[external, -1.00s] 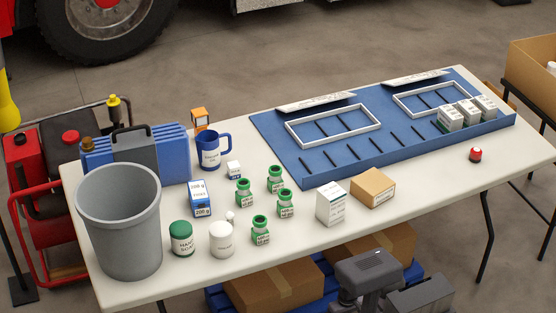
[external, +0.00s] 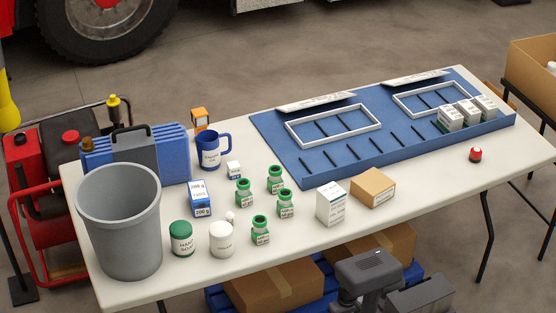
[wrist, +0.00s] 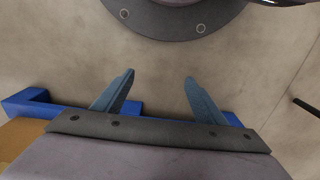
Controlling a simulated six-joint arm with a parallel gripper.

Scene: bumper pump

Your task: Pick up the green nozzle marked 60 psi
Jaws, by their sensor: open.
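Several green nozzles with white labels stand upright on the table in the external view: one at the left (external: 243,192), one at the back (external: 275,179), one at the right (external: 285,203) and one at the front (external: 260,230). Their labels are too small to read, so I cannot tell which is marked 60 psi. My gripper (wrist: 159,76) is open and empty in the wrist view, with two blue-grey fingers apart over the floor. No nozzle shows in the wrist view. My arm is at the bottom of the external view, off the table's front edge.
A grey bin (external: 120,225), a green-lidded jar (external: 181,239), a white jar (external: 222,239), a blue mug (external: 213,151) and a blue-white box (external: 200,198) stand left. A white carton (external: 331,204) and cardboard box (external: 373,188) stand right, before a blue slotted board (external: 290,168).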

